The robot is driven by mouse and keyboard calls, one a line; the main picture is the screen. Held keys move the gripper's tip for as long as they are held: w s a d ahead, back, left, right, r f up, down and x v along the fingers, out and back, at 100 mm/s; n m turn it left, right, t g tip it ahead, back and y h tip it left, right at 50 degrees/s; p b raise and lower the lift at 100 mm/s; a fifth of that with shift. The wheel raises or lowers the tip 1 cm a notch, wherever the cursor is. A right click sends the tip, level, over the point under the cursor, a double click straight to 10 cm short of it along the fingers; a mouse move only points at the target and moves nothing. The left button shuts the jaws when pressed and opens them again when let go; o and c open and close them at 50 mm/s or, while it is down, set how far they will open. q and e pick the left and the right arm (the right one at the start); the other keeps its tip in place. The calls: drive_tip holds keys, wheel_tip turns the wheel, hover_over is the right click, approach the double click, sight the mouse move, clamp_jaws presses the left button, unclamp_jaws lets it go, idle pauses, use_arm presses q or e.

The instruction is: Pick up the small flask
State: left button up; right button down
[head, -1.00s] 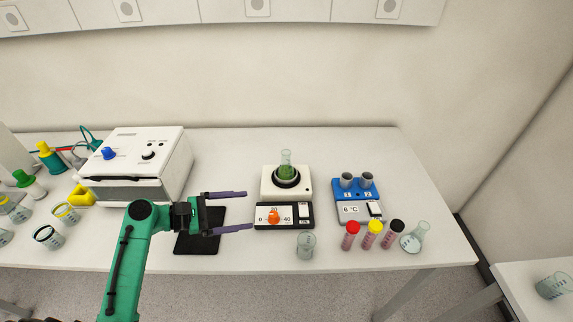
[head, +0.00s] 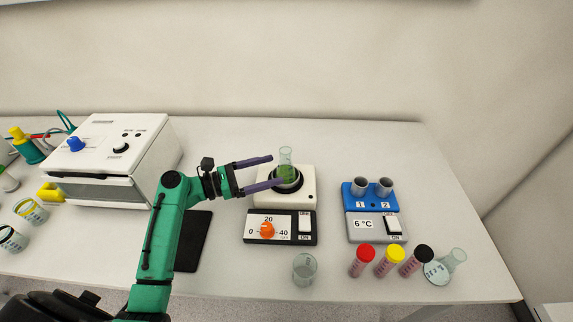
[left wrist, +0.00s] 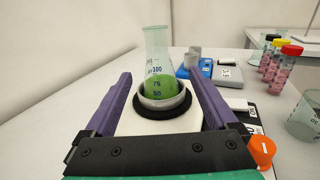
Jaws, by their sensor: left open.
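A small flask (head: 286,168) with green liquid stands upright in the dark ring on top of a white heater-stirrer (head: 306,196). In the left wrist view the flask (left wrist: 160,70) is centred ahead, between the lines of the two purple fingers. My left gripper (head: 264,172) is open, with its fingers pointing right at the flask. One fingertip appears to overlap the flask's lower part in the head view; I cannot tell whether it touches. My right gripper is not in view.
A beaker (head: 305,268) stands in front of the stirrer's control panel with an orange knob (head: 267,230). Red, yellow and black capped tubes (head: 387,261) and a blue two-well block (head: 371,197) are on the right. A white box (head: 118,160) stands left.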

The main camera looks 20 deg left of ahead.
sight(286, 165)
use_arm(q)
drive_tip(key=p+x, duration=0.1)
drive_tip(key=x, duration=0.3)
drive_tip(key=shift+w+d+p, duration=0.15)
drive_tip(key=shift+w+p, duration=0.05)
drive_tip(key=shift+p, duration=0.2)
drive_tip(key=shift+w+d+f, duration=0.2)
drive_tip(key=shift+w+d, duration=0.1)
drive_tip(key=shift+s, duration=0.1)
clamp_jaws()
drive_tip(key=shift+r, duration=0.1)
drive_tip(key=shift+r, duration=0.2)
wheel_tip(286, 165, up, 20)
drive_tip(key=b, duration=0.1)
drive_tip(key=shift+f, duration=0.25)
